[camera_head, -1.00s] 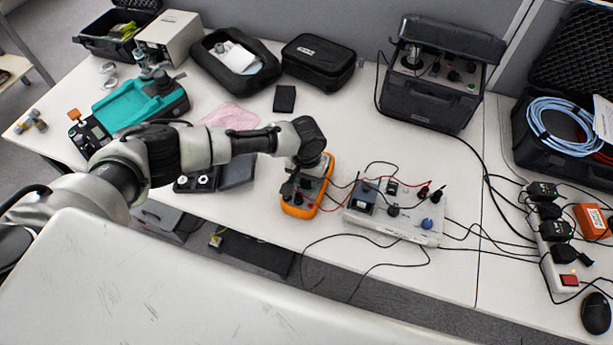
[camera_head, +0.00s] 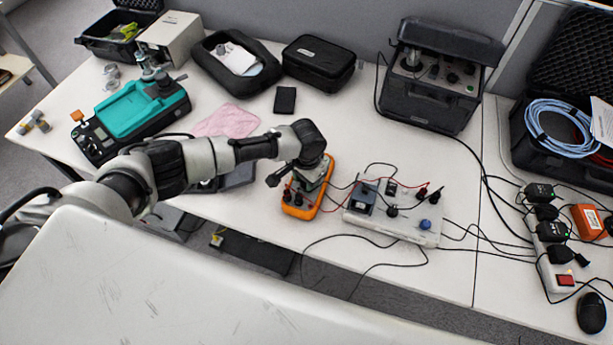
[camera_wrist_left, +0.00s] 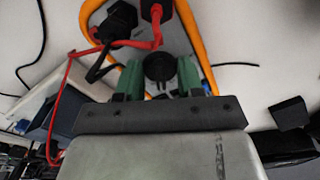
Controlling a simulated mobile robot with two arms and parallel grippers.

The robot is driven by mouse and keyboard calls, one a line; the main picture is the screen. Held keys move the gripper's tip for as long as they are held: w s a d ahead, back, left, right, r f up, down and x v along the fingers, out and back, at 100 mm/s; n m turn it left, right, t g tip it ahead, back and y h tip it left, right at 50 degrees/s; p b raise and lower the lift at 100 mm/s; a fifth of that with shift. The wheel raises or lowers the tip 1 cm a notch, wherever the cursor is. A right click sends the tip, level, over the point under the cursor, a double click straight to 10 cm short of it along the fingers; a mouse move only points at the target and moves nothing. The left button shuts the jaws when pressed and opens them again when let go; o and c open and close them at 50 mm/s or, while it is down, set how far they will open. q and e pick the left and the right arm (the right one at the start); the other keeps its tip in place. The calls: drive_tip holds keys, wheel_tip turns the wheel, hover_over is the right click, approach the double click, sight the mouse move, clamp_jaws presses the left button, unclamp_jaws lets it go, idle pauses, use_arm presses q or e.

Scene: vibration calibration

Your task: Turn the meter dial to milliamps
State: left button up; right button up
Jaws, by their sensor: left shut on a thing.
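The orange-edged multimeter (camera_head: 318,200) lies on the white table in the middle of the head view. Its orange rim (camera_wrist_left: 194,25) and grey face also show in the left wrist view. The dark round dial (camera_wrist_left: 158,68) sits between the green fingers of my left gripper (camera_wrist_left: 160,78), which is shut on it. In the head view my left gripper (camera_head: 300,178) is over the meter and hides the dial and most of the face. Red and black plugs (camera_wrist_left: 150,10) are in the meter's sockets. I cannot read the dial's setting. My right gripper is not in view.
A white box with knobs and a small display (camera_head: 395,212) stands just right of the meter, with red and black leads running between. A power strip (camera_head: 553,250) and loose cables lie at the right. A pink cloth (camera_head: 228,121) and teal device (camera_head: 128,113) lie at the left.

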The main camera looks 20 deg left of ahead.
use_arm(q)
drive_tip(key=shift+m, duration=1.5)
drive_tip(key=o, duration=0.9)
drive_tip(key=shift+r, duration=0.1)
wheel_tip(320, 180, up, 11)
drive_tip(key=shift+f, duration=0.2)
